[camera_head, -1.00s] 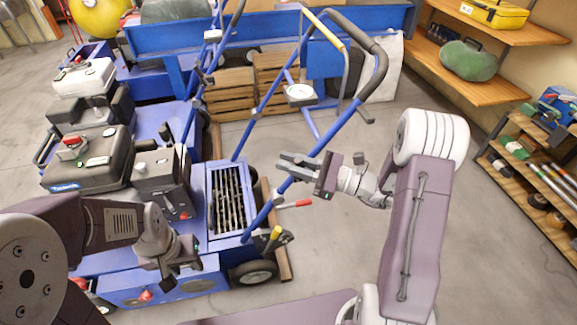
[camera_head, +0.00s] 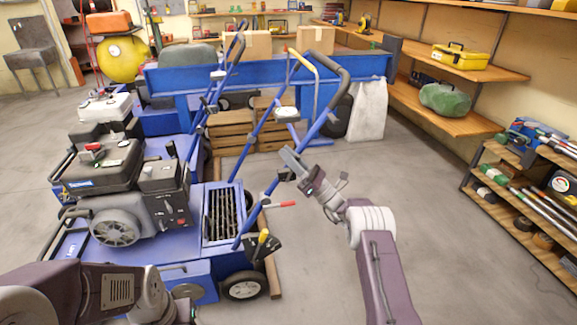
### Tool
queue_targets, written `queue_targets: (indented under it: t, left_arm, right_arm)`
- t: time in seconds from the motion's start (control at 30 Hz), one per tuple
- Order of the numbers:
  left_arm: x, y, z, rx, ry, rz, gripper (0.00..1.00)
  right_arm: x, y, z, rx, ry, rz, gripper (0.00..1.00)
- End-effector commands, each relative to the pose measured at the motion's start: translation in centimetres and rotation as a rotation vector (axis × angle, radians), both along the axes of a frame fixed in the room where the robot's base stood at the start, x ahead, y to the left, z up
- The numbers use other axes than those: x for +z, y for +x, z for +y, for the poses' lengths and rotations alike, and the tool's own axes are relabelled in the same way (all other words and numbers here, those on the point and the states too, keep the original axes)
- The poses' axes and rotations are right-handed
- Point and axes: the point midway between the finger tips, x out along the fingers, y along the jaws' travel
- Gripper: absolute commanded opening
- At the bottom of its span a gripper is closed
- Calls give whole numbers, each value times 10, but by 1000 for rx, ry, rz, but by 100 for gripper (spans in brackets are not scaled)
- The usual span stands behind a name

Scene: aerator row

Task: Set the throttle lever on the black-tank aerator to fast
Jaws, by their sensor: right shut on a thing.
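The black-tank aerator is the nearer blue machine at left, with its black tank (camera_head: 100,165) on top. Its blue handle (camera_head: 262,208) slopes up to the right and ends in a black grip. My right gripper (camera_head: 290,160) is at the middle of this handle, beside a small dark fitting (camera_head: 284,175). Its jaws are shut on a small part there that looks like the throttle lever; the fingers hide most of it, and I cannot read its setting. My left gripper (camera_head: 182,313) is at the bottom edge, mostly cut off, in front of the aerator.
A red-tipped lever (camera_head: 282,204) and a yellow-tipped lever (camera_head: 263,236) stick out low on the handle. A white-tank aerator (camera_head: 104,107) stands behind. A blue trailer (camera_head: 270,72) and wooden crates (camera_head: 230,135) are at the back. Open floor lies to the right, before the shelves.

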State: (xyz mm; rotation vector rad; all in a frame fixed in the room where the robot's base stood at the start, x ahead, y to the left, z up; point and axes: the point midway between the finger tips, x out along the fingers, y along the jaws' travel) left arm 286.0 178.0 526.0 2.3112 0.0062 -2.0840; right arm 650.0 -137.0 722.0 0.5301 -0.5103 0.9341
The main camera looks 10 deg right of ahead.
Motion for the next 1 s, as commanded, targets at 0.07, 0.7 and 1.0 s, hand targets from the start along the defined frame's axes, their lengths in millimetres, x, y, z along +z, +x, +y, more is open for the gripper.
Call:
queue_targets:
  t: [0.07, 0.7, 1.0]
  left_arm:
    - [-2, 0, 0, 0, 0, 0, 41]
    - [-3, 0, 0, 0, 0, 0, 41]
    - [1, 0, 0, 0, 0, 0, 41]
  right_arm:
    - [-3, 1, 1, 5, 13, 4, 0]
    - [-2, 3, -1, 2, 31, 5, 40]
    - [2, 2, -1, -2, 14, 3, 40]
